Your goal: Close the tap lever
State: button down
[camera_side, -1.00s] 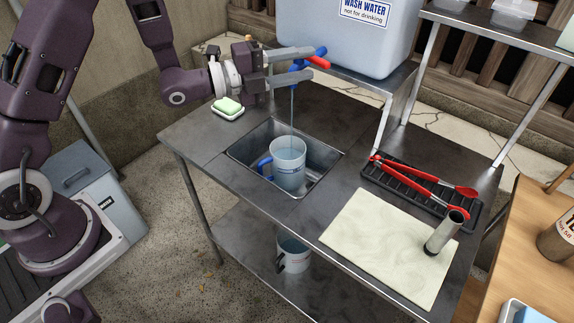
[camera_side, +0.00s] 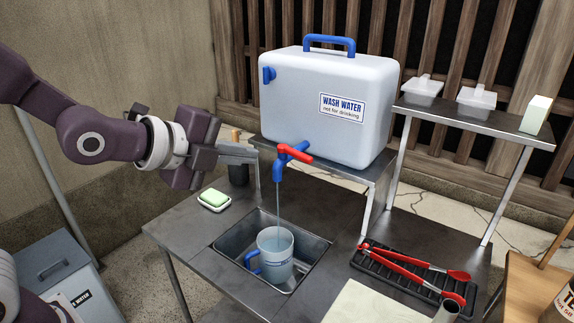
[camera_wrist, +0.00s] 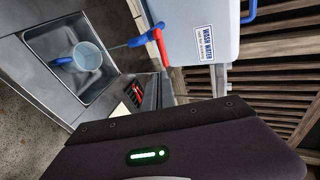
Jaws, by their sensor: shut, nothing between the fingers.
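The blue tap (camera_side: 279,172) sticks out from the front of the wash water tank (camera_side: 325,105). Its red lever (camera_side: 296,152) points out to the right, across the spout. A thin stream of water runs from the tap into a clear mug with a blue handle (camera_side: 275,255) in the sink (camera_side: 312,250). My gripper (camera_side: 254,156) is shut and empty, just left of the tap and apart from the lever.
A green sponge on a white dish (camera_side: 214,199) lies left of the sink. Red tongs (camera_side: 415,260) lie on a black rack (camera_side: 385,270) to the right. A shelf (camera_side: 470,122) with white containers stands at the back right. The tank rests on a metal stand (camera_side: 345,172).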

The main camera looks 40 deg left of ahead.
jog(key=s, duration=0.2)
send_near(302, 156)
jog(key=a+x, duration=0.1)
jog(key=x, duration=0.5)
jog(key=shift+w+d+f+n+g, duration=0.2)
jog(key=shift+f+n+g, duration=0.1)
jog(key=shift+f, duration=0.25)
jog(key=shift+w+d, duration=0.2)
jog(key=shift+w, duration=0.25)
jog(key=shift+w+d+r, duration=0.15)
jog(key=shift+w+d, duration=0.1)
jog(key=shift+w, duration=0.05)
